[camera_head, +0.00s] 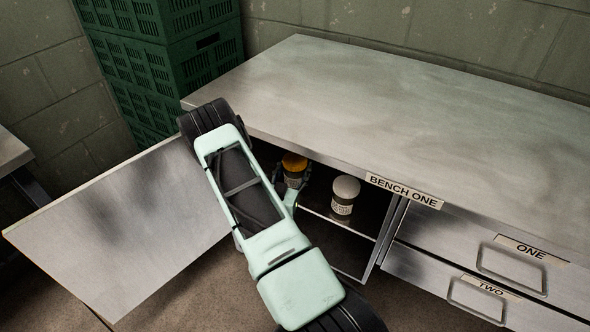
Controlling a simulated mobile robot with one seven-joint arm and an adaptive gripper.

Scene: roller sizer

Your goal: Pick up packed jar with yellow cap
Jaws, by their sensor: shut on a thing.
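The jar with the yellow cap (294,163) is inside the open cupboard of the bench, near the left end of its opening. Mostly its cap shows; its body is largely hidden behind my gripper and arm. My gripper (291,179) reaches into the cupboard and is shut on this jar just below the cap. I cannot tell whether the jar touches the shelf.
A second jar with a pale cap (344,195) stands on the cupboard shelf (350,225), close to the right. The open cupboard door (120,225) extends left. The bench top (400,100) is bare. Drawers ONE (515,265) and TWO (480,300) are shut. Green crates (165,60) stand behind.

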